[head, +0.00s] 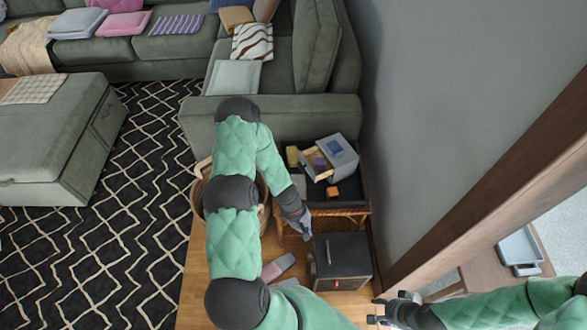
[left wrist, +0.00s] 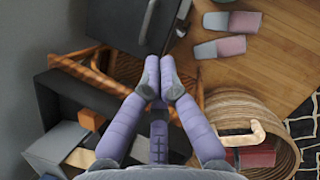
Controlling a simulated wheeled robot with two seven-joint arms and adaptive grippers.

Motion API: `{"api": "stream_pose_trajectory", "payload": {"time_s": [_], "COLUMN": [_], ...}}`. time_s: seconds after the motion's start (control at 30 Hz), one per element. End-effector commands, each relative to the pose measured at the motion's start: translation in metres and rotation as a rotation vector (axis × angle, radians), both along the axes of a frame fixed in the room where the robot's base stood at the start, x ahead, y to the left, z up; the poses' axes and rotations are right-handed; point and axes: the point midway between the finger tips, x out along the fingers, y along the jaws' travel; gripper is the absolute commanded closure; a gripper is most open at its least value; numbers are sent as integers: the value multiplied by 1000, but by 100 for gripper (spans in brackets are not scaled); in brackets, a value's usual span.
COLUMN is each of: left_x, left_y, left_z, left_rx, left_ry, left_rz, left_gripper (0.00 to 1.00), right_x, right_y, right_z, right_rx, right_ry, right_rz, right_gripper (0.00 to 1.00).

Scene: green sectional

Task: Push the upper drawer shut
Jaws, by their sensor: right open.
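A small grey drawer unit (head: 343,150) stands on a dark-topped side table (head: 351,185). One drawer with pale wooden sides (head: 311,167) sticks out from its left side, with a purple item in it; I cannot tell drawer levels from above. In the left wrist view the drawer (left wrist: 78,157) shows partly at lower left, beside the gripper. My left gripper (head: 304,236) is below the side table, near a black cabinet. Its fingers (left wrist: 161,92) look closed together, with nothing visible between them.
An orange cube (head: 332,191) and a yellow object (head: 292,156) lie on the side table. The black cabinet (head: 342,262) has a silver handle. A wicker basket (left wrist: 262,130) stands beside the table. Slippers (left wrist: 232,21) lie on the floor. A wall (head: 420,110) bounds the right.

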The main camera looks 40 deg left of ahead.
Motion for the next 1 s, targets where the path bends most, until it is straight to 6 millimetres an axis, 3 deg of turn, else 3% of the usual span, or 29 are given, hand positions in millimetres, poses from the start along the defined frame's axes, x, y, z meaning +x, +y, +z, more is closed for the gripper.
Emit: {"api": "stream_pose_trajectory", "payload": {"time_s": [0.03, 0.17, 0.3, 0.4, 0.5, 0.67, 1.0], "left_x": [11, 40, 65, 76, 81, 85, 116], "left_y": [25, 86, 160, 207, 240, 258, 243], "left_z": [6, 17, 36, 50, 60, 65, 28], "left_rx": [-29, -128, -243, -310, -358, -386, -386], "left_ry": [15, 25, -19, -66, -105, -132, -131], "left_rz": [146, 504, 841, 1015, 1125, 1184, 1182], "left_gripper": [100, 100, 100, 100, 100, 100, 100], "right_x": [0, 0, 0, 0, 0, 0, 0], "right_y": [0, 0, 0, 0, 0, 0, 0], "right_z": [9, 21, 32, 37, 40, 40, 25], "right_rx": [0, 0, 0, 0, 0, 0, 0], "right_ry": [0, 0, 0, 0, 0, 0, 0], "right_rz": [0, 0, 0, 0, 0, 0, 0], "right_gripper": [55, 55, 55, 55, 55, 55, 55]}}
